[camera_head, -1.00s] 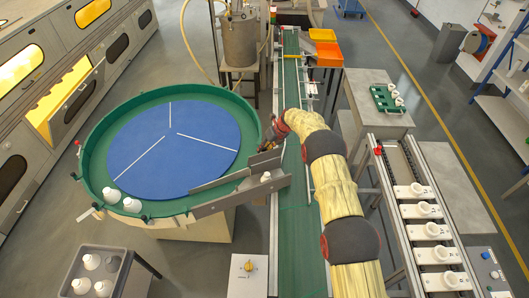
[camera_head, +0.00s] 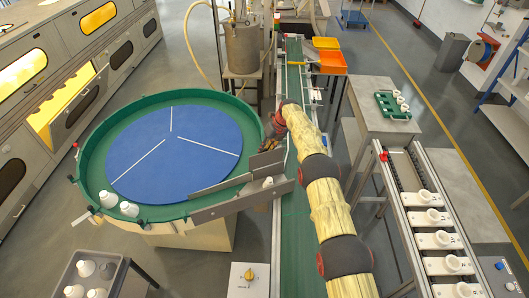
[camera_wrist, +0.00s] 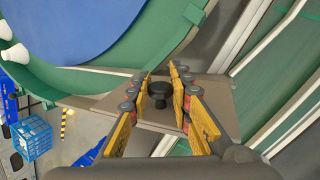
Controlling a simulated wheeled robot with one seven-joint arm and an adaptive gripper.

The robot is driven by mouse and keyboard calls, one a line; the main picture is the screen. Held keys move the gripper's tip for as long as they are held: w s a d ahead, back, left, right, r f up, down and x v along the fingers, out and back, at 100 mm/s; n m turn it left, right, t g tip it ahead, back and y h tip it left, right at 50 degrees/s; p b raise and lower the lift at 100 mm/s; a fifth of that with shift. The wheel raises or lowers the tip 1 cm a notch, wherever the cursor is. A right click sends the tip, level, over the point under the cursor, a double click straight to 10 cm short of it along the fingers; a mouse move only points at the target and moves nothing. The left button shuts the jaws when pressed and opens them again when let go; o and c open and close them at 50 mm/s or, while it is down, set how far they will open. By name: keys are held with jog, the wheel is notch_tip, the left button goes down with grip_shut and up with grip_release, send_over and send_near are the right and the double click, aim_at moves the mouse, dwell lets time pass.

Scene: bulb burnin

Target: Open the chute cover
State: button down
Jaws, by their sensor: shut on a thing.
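The chute cover is a grey plate (camera_head: 265,160) at the outlet of the green-rimmed turntable (camera_head: 95,205). It also shows in the wrist view as a flat grey-brown plate (camera_wrist: 125,112) with a round black knob (camera_wrist: 160,93). My gripper (camera_head: 270,142) is at the cover's far end in the head view. In the wrist view my gripper (camera_wrist: 160,97) has its yellow-padded fingers on both sides of the knob, shut on it. The cover's hinge is not clear to me. A white bulb (camera_head: 267,182) sits in the chute beside the plate.
A green conveyor (camera_head: 296,235) runs under my arm. Grey chute walls (camera_head: 225,207) flank the outlet. A burn-in rack (camera_head: 440,240) is at the right. A control box (camera_head: 248,277) is at the front.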

jog(key=c, duration=1.7)
grip_release()
jog(key=shift+o, duration=0.2)
jog(key=v, duration=1.2)
